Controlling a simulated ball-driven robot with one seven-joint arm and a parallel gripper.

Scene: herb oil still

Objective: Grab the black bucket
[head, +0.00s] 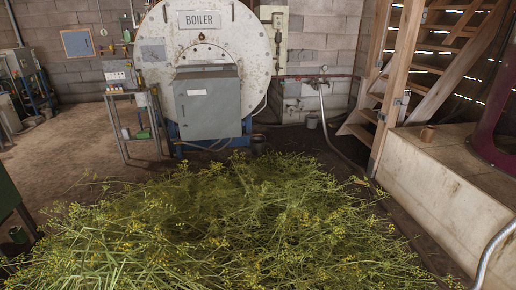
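My gripper is not in view.
A wide heap of yellow-flowered herbs (220,220) covers the near floor. Bare floor (60,160) lies left.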

